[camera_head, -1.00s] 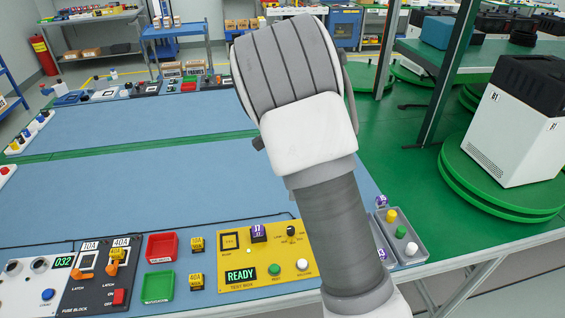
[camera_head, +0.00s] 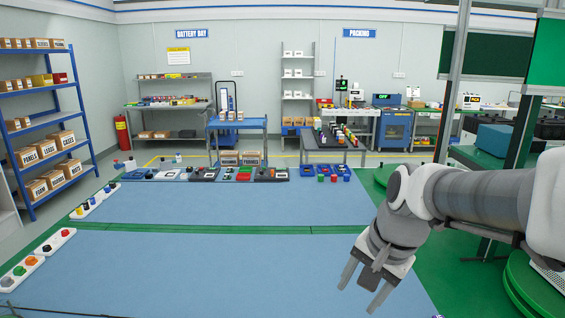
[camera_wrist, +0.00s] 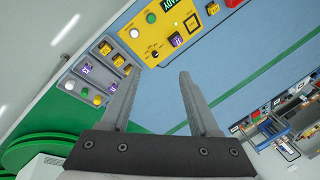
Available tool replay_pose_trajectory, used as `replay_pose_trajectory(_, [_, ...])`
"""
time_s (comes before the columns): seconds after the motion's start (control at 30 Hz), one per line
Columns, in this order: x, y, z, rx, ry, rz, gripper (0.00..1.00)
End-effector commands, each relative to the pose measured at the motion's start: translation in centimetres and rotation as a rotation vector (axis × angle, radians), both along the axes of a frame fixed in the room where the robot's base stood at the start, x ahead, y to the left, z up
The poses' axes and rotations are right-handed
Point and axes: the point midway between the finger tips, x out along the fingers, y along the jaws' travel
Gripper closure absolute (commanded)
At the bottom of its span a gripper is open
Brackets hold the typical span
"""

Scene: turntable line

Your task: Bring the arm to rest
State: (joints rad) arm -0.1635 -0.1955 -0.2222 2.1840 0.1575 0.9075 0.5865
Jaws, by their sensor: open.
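My gripper (camera_head: 364,287) is at the lower right of the head view, its two fingers apart and pointing down over the right part of the blue bench mat (camera_head: 200,265). Nothing is between the fingers. In the wrist view my gripper (camera_wrist: 158,98) is also open and empty. My arm reaches in from the right edge of the head view, bent at the wrist. The yellow test box (camera_wrist: 165,38) and a grey tray (camera_wrist: 97,80) with buttons and purple and yellow blocks show beyond the fingers in the wrist view.
Several control panels (camera_head: 205,174) line the mat's far edge, and white button strips (camera_head: 95,201) line its left. A green turntable (camera_head: 530,288) stands at the right. A dark post (camera_head: 519,130) rises behind my arm. The middle of the mat is clear.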

Motion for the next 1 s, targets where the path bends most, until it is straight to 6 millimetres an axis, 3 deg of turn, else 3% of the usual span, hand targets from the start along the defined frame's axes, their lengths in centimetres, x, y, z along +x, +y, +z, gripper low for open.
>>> replay_pose_trajectory(0.1, [-3.1,-0.1,1.5,-0.061,-0.081,0.152,0.38])
replay_pose_trajectory(0.3, [-7.7,-0.3,2.6,-0.208,-0.196,0.401,0.38])
replay_pose_trajectory(0.5, [-10.8,-0.6,2.7,-0.349,-0.263,0.576,0.38])
replay_pose_trajectory(0.7, [-11.9,-0.8,2.5,-0.409,-0.280,0.643,0.38])
replay_pose_trajectory(1.0, [-11.9,-0.8,2.5,-0.411,-0.279,0.646,0.38])
